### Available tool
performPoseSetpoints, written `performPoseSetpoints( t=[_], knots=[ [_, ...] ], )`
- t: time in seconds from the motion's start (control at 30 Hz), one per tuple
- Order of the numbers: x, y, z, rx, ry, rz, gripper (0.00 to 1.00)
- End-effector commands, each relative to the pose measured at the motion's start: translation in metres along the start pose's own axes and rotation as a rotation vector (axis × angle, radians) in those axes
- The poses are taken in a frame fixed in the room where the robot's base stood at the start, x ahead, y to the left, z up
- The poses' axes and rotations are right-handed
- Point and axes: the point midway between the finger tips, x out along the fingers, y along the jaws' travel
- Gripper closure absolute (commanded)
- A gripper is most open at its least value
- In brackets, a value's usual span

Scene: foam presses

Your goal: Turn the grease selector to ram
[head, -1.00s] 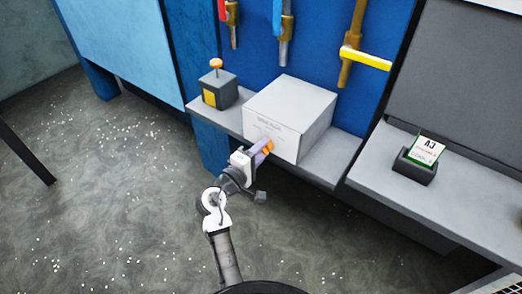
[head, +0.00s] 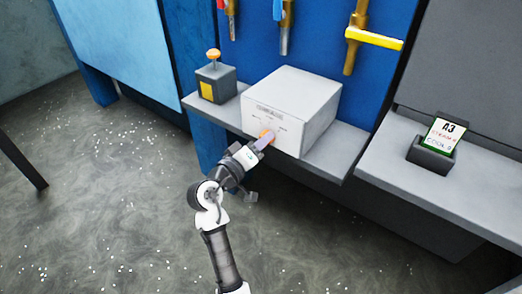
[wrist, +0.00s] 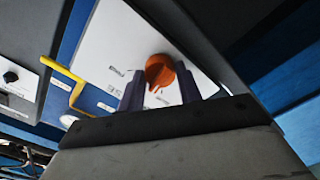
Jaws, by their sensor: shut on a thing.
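The grease selector is an orange knob (wrist: 160,71) on the front face of a light grey box (head: 310,92). In the head view the knob (head: 267,135) is partly hidden by my gripper (head: 264,142). In the wrist view the knob sits between the two purple-grey fingers of my gripper (wrist: 161,92), which is shut on it. Small labels show on the box face around the knob, but they are too small to read.
The box stands on a grey shelf (head: 345,150). A dark block with an orange button (head: 214,54) stands left of it. Pipes with red, blue and yellow handles (head: 374,38) hang behind. A card marked A3 (head: 445,133) stands in a dark holder at right. The floor in front is open.

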Motion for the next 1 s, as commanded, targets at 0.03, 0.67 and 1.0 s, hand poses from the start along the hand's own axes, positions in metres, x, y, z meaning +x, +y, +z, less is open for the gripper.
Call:
performPoseSetpoints(
  t=[0.03,0.67,1.0],
  knots=[
    [-0.0004,-0.0029,0.0016,0.028,0.001,0.000,0.88],
    [-0.0003,-0.0004,-0.0002,0.153,-0.001,-0.002,0.88],
    [-0.0003,-0.0003,-0.0002,0.152,0.000,-0.001,0.46]
  ],
)
